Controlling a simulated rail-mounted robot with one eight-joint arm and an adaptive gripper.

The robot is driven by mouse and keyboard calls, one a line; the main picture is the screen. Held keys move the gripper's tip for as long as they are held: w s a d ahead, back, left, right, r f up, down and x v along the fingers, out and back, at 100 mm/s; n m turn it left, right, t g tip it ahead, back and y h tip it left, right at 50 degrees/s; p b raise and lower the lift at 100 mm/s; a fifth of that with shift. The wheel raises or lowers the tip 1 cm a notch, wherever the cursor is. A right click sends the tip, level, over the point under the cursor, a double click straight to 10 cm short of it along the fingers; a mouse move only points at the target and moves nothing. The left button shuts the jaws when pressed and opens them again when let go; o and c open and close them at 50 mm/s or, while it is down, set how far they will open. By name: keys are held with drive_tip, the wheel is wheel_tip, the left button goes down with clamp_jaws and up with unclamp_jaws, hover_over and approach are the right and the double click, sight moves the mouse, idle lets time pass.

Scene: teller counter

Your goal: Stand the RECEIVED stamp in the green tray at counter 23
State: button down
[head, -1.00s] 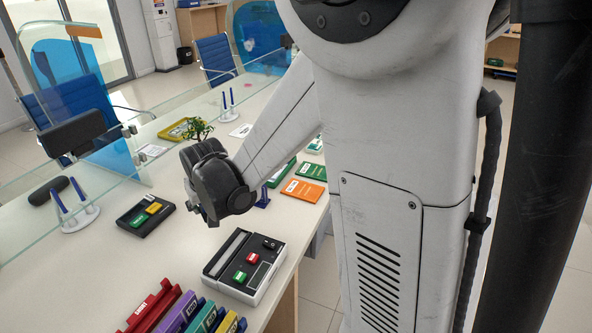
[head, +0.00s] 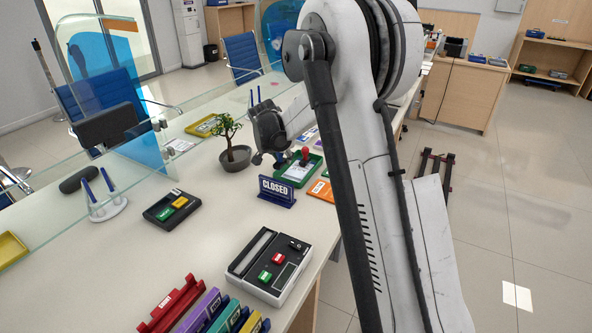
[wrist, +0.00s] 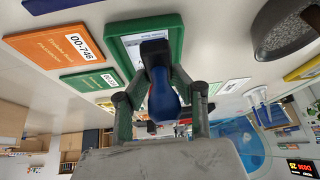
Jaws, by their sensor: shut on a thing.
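My gripper (head: 279,156) is at the near-left side of the green tray (head: 316,170), beyond the CLOSED sign. In the wrist view my gripper (wrist: 160,98) is shut on a stamp with a blue body (wrist: 163,101) and a black end. No wording shows on it, so I cannot read whether it says RECEIVED. Its black end overlaps the green tray (wrist: 177,40), which has a pale card inside; whether they touch is unclear. In the head view a red-handled stamp (head: 305,154) shows in or over the tray. The gripper hides the held stamp there.
The CLOSED sign (head: 277,191) stands just in front of the tray. A potted plant (head: 235,157) stands to the left. An orange folder (head: 321,190) lies beside the tray. A stamp machine-like box (head: 269,265) sits nearer.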

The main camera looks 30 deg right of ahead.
hover_over(297, 172)
drive_tip(key=a, duration=0.1)
drive_tip(key=f, duration=0.4)
drive_tip(key=shift+s, duration=0.4)
drive_tip(key=shift+f+b, duration=0.3)
drive_tip(key=shift+f, duration=1.7)
drive_tip(key=c, duration=1.5)
unclamp_jaws()
drive_tip(key=shift+o, duration=0.2)
drive_tip(key=shift+r, duration=0.15)
drive_tip(key=v, duration=1.2)
drive_tip(key=s+a+r+n+t+y, duration=0.1)
drive_tip(key=s+a+r+n, duration=0.1)
drive_tip(key=s+a+r, duration=0.45)
drive_tip(key=s+a+r+n+t+y, duration=0.1)
drive_tip(key=s+a+r+n, duration=0.25)
drive_tip(key=s+r, duration=0.6)
drive_tip(key=s+a+f+n, duration=0.1)
drive_tip(key=s+a, duration=0.1)
drive_tip(key=s, duration=0.6)
drive_tip(key=s+a+f+n+y, duration=0.1)
drive_tip(key=s+a+f+n, duration=0.1)
drive_tip(key=s, duration=0.7)
drive_tip(key=s+a+f+n+t+y, duration=0.1)
drive_tip(key=s+a, duration=0.3)
drive_tip(key=s, duration=0.4)
drive_tip(key=shift+s+a+f+n+p, duration=0.25)
drive_tip(key=shift+s+f+n+p, duration=0.1)
drive_tip(key=shift+s+p, duration=0.1)
